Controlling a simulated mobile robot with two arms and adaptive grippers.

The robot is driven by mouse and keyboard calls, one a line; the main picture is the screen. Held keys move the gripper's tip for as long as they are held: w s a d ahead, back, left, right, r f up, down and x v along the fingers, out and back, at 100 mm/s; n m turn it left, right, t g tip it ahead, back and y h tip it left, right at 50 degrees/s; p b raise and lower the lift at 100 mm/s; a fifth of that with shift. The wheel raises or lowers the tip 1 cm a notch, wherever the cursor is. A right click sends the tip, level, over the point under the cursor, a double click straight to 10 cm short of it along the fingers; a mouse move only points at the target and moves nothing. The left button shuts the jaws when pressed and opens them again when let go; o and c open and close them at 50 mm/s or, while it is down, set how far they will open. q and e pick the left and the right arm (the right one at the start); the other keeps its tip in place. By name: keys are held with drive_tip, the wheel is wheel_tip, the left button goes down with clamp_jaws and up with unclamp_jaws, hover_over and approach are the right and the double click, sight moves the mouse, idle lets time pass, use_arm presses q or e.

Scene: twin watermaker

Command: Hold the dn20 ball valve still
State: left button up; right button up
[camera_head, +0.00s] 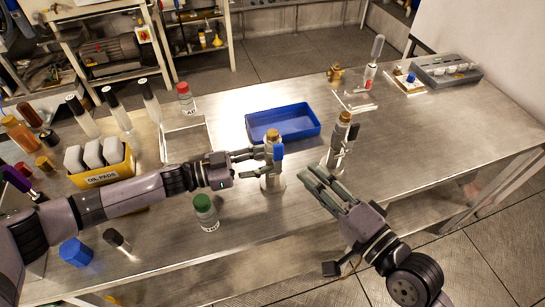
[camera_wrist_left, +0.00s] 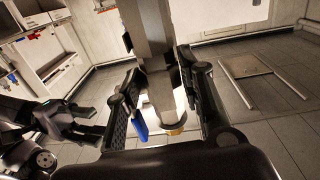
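A steel valve with a brass top and a blue handle (camera_head: 274,152), which I take as the dn20 ball valve, stands upright on the bench. It also shows in the left wrist view, with its blue handle (camera_wrist_left: 139,118) and brass end (camera_wrist_left: 176,129) between my fingers. My left gripper (camera_head: 262,162) reaches it from the left. In the wrist view the fingers of my left gripper (camera_wrist_left: 163,100) stand on either side of it, with narrow gaps. My right gripper (camera_head: 312,180) is empty, its fingers parted, to the right of this valve.
A similar brass-topped fitting with a dark handle (camera_head: 342,140) stands close behind my right gripper. A blue tray (camera_head: 283,122) lies behind the valve. A green-capped jar (camera_head: 206,212) stands at the front left. The bench (camera_head: 435,135) is clear to the right.

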use_arm(q)
drive_tip(key=shift+x, duration=1.1)
drive_tip(key=shift+c, duration=0.4)
clamp_jaws()
idle(0.4)
idle(0.5)
drive_tip(key=shift+o, duration=1.7)
unclamp_jaws()
